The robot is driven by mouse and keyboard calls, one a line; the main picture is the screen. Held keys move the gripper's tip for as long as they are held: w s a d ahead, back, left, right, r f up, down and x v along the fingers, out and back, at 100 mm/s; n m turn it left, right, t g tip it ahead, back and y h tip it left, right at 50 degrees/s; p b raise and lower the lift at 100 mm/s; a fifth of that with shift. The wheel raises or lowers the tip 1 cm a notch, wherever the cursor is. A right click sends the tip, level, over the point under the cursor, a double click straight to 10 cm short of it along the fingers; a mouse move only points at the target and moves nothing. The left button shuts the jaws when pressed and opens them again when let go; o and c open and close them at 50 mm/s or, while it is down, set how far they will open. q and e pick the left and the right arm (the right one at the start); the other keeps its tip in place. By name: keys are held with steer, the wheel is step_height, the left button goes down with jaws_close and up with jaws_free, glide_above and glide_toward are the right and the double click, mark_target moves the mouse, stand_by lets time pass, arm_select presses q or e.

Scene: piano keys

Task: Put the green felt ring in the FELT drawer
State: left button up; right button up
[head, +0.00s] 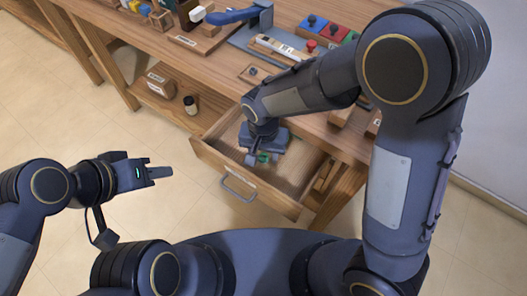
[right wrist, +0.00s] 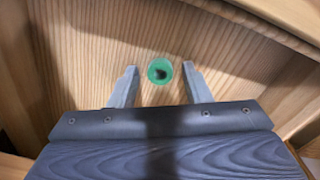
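The green felt ring (right wrist: 160,71) shows in the right wrist view, on or just above the wooden floor of the open drawer. A dark centre shows through it. My right gripper (right wrist: 160,82) is open, with one finger on each side of the ring and a gap on both sides. In the head view my right gripper (head: 257,160) reaches down inside the pulled-out drawer (head: 278,200), and a bit of green shows beside it. The drawer's label is too small to read. My left gripper (head: 160,173) is away from the desk over the floor, holding nothing visible.
The wooden desktop (head: 216,58) holds a blue tool (head: 232,16), coloured blocks (head: 311,25) and small parts on stands. A dark jar (head: 190,105) and a labelled box (head: 160,85) stand on the shelf left of the drawer.

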steer(key=shift+r, duration=0.35)
step_height(320, 180, up, 12)
steer(key=p, duration=0.3)
steer(key=s+d+r+t+y, duration=0.1)
steer(key=s+d+r+y, duration=0.15)
steer(key=d, duration=0.35)
steer(key=s+d+r+y, duration=0.1)
steer(key=d+r, duration=0.2)
steer(key=d, duration=0.3)
steer(key=s+d+n+t, duration=0.1)
steer(key=s+d+t, duration=0.3)
steer(key=s+d, duration=0.3)
steer(key=shift+s+d+t, duration=0.4)
steer(key=shift+s, duration=0.8)
steer(key=shift+r, duration=0.1)
